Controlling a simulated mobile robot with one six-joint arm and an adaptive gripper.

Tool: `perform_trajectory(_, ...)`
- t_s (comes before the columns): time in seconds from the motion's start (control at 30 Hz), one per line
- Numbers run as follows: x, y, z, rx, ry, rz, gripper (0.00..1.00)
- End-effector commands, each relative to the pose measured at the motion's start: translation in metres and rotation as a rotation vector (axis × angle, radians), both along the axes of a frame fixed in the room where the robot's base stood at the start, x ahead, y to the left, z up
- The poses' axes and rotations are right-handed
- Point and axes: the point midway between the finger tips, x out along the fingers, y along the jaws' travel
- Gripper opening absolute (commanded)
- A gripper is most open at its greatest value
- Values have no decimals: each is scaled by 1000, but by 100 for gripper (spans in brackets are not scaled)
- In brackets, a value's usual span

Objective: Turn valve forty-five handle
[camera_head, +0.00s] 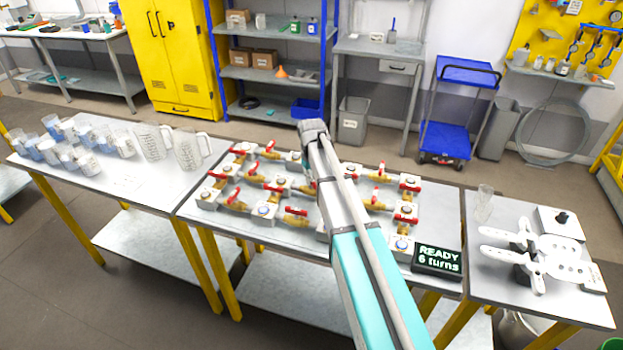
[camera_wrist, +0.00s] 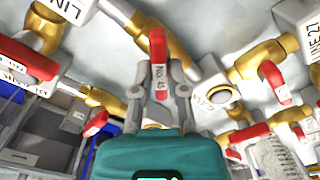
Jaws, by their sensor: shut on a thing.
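In the wrist view, a red valve handle (camera_wrist: 158,52) with a white tag stands between the fingers of my gripper (camera_wrist: 159,92). The tag's lettering appears to read "NO 45". The fingers are shut on this handle, one on each side. A brass valve body (camera_wrist: 172,45) lies behind it. In the head view, my arm reaches over the table of valves and hides the gripper and the held handle.
Several other red-handled brass valves (camera_head: 236,202) crowd the table around my arm. In the wrist view, red handles (camera_wrist: 274,82) stand close on the right, and another (camera_wrist: 28,60) on the left. A black display (camera_head: 437,260) reads "READY 6 turns".

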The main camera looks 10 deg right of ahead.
Motion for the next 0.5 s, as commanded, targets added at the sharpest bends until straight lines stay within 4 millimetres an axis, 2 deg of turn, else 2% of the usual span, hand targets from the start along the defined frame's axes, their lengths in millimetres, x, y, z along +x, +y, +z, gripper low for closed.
perform_trajectory(0.5,1,0,0,-1,-1,-490,0)
